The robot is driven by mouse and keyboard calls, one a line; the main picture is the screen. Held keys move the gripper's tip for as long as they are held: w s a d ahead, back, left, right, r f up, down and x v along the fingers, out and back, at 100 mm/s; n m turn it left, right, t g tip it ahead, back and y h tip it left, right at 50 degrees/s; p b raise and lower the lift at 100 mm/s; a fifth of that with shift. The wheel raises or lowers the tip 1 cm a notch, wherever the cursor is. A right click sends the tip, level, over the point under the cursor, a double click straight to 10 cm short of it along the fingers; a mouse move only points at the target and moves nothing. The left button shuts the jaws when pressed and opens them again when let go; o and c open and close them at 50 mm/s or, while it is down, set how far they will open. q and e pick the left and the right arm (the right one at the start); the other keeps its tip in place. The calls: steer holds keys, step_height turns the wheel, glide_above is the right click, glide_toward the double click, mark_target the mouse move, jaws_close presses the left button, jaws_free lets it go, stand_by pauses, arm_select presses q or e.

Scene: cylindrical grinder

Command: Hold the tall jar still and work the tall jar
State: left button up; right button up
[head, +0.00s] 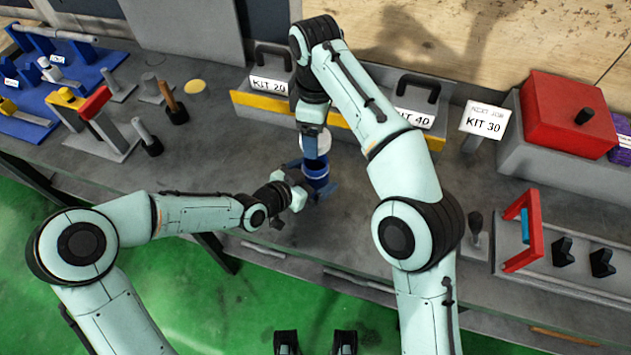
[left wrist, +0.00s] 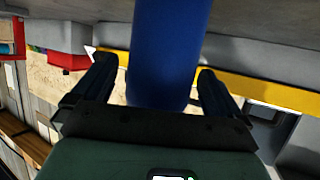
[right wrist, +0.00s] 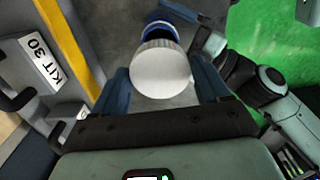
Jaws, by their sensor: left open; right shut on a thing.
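The tall jar (head: 317,174) is blue and stands on the grey bench. It also shows in the left wrist view (left wrist: 166,55) as a blue cylinder between the fingers. My left gripper (left wrist: 155,75) is open, with one finger on either side of the jar's body. My right gripper (right wrist: 161,75) is above the jar, shut on its round white lid (right wrist: 160,68). The lid also shows in the head view (head: 316,143), over the jar's blue top. I cannot tell whether lid and jar touch. The lid hides part of the jar in the right wrist view.
A red box (head: 562,112) is at the right rear. Blue fixtures (head: 60,75) and upright tools (head: 172,105) are at the left.

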arm_select(q)
steer(key=shift+w+d+f, duration=0.1)
steer(key=shift+w+d, duration=0.05)
steer(key=c, duration=1.5)
arm_select(e)
steer(key=shift+f, duration=2.5)
